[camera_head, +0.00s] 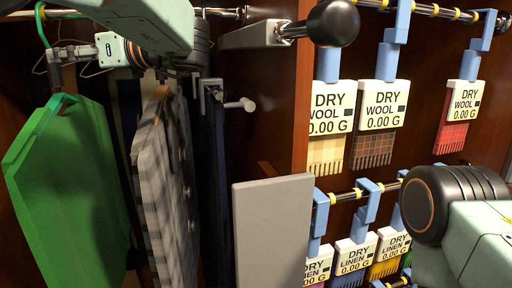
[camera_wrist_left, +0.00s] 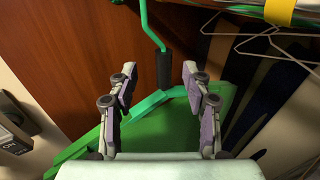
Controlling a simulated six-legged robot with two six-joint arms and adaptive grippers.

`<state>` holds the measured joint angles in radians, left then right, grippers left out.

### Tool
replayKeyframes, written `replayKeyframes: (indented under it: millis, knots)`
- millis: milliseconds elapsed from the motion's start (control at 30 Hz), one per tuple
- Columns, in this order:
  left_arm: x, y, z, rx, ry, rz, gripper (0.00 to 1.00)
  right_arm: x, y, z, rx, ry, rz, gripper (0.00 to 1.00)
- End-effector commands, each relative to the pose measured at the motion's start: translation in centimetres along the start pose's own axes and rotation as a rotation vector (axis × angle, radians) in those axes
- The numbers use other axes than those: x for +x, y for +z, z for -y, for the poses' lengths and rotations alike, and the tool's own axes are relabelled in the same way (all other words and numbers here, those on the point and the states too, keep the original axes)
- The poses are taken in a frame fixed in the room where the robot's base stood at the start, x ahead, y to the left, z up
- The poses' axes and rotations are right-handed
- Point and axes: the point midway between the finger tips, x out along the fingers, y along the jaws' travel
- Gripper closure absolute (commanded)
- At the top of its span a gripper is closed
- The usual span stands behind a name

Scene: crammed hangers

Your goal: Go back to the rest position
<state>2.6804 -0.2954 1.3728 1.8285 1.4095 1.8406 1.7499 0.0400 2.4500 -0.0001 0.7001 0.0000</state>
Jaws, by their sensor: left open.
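My left gripper (camera_head: 57,62) is at the upper left in the head view, by the neck of a green garment on a green hanger (camera_head: 66,180). In the left wrist view my left gripper (camera_wrist_left: 160,82) is open, its two fingers well apart. The green hanger (camera_wrist_left: 152,22) has its hook and dark neck beyond the fingers and between them, with a gap on both sides. The green garment (camera_wrist_left: 155,132) hangs below. Part of my right arm shows at the lower right in the head view, but its gripper is out of frame.
A grey checked garment (camera_head: 160,190) hangs close to the right of the green one. Empty wire hangers (camera_wrist_left: 268,42) are at the right in the left wrist view. A grey panel (camera_head: 272,232) and rows of tagged fabric swatches (camera_head: 380,105) stand further right.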

Motion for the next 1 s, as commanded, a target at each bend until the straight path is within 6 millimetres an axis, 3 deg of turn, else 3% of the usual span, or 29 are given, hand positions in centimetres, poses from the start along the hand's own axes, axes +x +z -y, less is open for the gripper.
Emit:
replayKeyframes:
  millis: [33,67,400,600,1000]
  knots:
    - [-1.1,0.7,0.3,0.0,-0.016,0.034,0.51,0.0,0.0,0.0,0.0,0.0,0.0,0.5]
    - [-0.8,0.7,0.3,0.0,-0.016,0.033,0.51,0.0,0.0,0.0,0.0,0.0,0.0,0.5]
    - [4.9,0.5,0.4,0.002,-0.014,0.026,0.51,0.0,0.0,0.0,0.0,0.0,0.0,0.5]
    - [7.3,0.6,-0.1,0.005,-0.013,0.027,0.51,-0.1,0.0,0.0,0.0,0.0,0.0,0.5]
    - [8.2,0.7,-0.6,0.02,-0.01,0.039,0.51,0.0,0.0,0.0,0.0,0.0,0.0,0.5]
